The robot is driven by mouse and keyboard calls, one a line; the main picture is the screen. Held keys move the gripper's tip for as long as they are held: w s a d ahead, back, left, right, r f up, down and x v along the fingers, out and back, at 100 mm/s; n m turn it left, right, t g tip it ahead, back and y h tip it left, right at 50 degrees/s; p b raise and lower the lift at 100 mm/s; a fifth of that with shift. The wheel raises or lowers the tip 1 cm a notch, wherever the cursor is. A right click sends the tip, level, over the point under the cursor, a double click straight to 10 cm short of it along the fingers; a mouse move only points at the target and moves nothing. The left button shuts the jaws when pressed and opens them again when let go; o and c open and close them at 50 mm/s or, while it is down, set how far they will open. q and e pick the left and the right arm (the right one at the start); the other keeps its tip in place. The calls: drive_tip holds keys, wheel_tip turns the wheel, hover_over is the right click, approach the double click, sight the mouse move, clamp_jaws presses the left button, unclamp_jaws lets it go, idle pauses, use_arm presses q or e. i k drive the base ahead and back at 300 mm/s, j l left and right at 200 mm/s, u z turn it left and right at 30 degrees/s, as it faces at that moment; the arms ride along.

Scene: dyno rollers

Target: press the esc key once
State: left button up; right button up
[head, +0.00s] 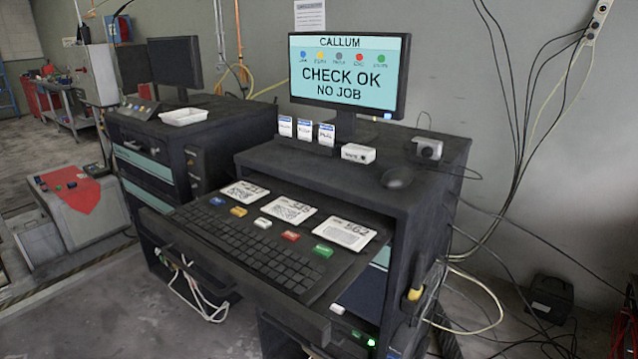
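A dark keyboard (243,247) lies on the pulled-out drawer of the near cabinet. Its rows run from the upper left down to the lower right. The esc key's label is too small to read; the keyboard's far left corner shows only small dark keys. The monitor (349,74) above reads "CALLUM", "CHECK OK" and "NO JOB", with a row of coloured dots. Neither of my grippers is in view, and nothing covers the keyboard.
Behind the keyboard are coloured blocks, including blue (217,201), red (291,236) and green (323,250), and printed cards (289,208). A mouse (397,178) sits on the cabinet top. Cables hang at the right. The space above the keyboard is clear.

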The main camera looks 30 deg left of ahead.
sight(288, 235)
drive_tip(key=u, duration=1.7)
